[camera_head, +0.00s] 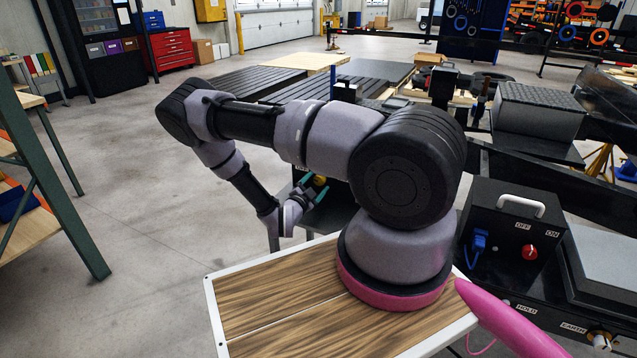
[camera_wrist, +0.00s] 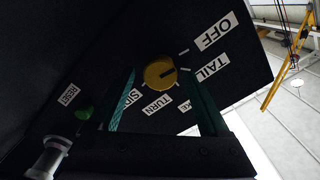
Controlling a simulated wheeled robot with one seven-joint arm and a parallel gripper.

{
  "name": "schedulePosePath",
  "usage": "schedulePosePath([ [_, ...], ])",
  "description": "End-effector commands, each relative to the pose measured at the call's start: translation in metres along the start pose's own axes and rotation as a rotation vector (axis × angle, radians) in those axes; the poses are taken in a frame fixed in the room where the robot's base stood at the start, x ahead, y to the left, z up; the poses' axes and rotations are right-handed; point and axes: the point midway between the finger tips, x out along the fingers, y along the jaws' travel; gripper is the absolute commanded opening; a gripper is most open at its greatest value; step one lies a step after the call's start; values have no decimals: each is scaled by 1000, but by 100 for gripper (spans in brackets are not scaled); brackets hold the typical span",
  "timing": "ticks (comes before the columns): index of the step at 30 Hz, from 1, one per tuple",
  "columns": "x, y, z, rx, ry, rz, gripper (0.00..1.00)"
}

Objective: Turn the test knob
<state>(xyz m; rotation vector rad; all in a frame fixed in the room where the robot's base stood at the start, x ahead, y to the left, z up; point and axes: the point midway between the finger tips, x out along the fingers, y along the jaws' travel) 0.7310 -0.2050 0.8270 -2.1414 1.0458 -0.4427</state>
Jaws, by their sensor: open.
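The yellow round knob (camera_wrist: 160,72) sits on a dark panel in the wrist view, with labels around it reading OFF, TAIL, TURN and SIDE and one partly hidden. A mark shows on its face, but I cannot tell which label it points to. My gripper (camera_wrist: 159,78) is open, with one teal finger on each side of the knob. I cannot tell whether the fingers touch it. In the head view my gripper (camera_head: 313,188) reaches low behind my arm, and the yellow knob (camera_head: 320,181) shows small between the fingers.
A green button (camera_wrist: 84,113) labelled RESET is left of my gripper, near a pale cylindrical fitting (camera_wrist: 48,157). In the head view a black box (camera_head: 510,235) with a red knob (camera_head: 530,252) marked OFF and ON stands right of my arm. Open floor lies left.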

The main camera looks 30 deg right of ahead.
Motion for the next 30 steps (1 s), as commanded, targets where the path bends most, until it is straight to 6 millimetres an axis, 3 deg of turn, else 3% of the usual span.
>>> schedulePosePath([
  [12, 11, 0, 0, 1, 0, -1, 80],
  [14, 11, 0, 0, 1, 0, -1, 61],
  [18, 11, 0, 0, 1, 0, -1, 7],
  [19, 11, 0, 0, 1, 0, -1, 0],
  [30, 10, -1, 0, 59, 1, -2, 0],
])
